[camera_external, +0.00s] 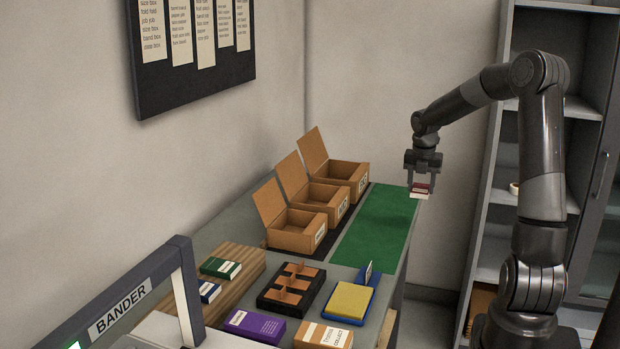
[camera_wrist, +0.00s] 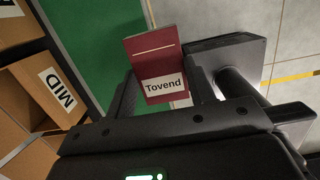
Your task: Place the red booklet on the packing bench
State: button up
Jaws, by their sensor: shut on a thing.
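The red booklet (camera_external: 421,188) is between the fingers of my gripper (camera_external: 421,185), held in the air near the right edge of the green mat. In the wrist view the red booklet (camera_wrist: 153,60) shows a white label reading "Tovend". My gripper (camera_wrist: 160,95) is shut on it, with a finger on each side. The packing bench (camera_external: 341,258) stands below and to the left, with the green mat (camera_external: 378,228) on its far right part. The mat also shows at the left of the booklet in the wrist view (camera_wrist: 90,30).
Several open cardboard boxes (camera_external: 297,238) stand along the wall side of the mat. A black divided tray (camera_external: 291,288), a yellow pad on blue (camera_external: 350,300), a purple box (camera_external: 254,326) and a wooden board (camera_external: 238,258) occupy the near bench. Shelves (camera_external: 490,205) stand at right. The mat is clear.

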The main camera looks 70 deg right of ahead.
send_over(381, 225)
jog(key=f, duration=0.7)
jog(key=shift+w+a+f, duration=0.1)
jog(key=shift+a, duration=0.1)
jog(key=shift+f, duration=1.9)
jog(key=shift+f, duration=0.2)
jog(key=o, duration=1)
jog(key=r, duration=0.4)
jog(key=a+r, duration=0.1)
jog(key=r, duration=0.3)
jog(key=a+r, duration=0.1)
jog(key=r, duration=0.3)
jog(key=shift+r, duration=0.15)
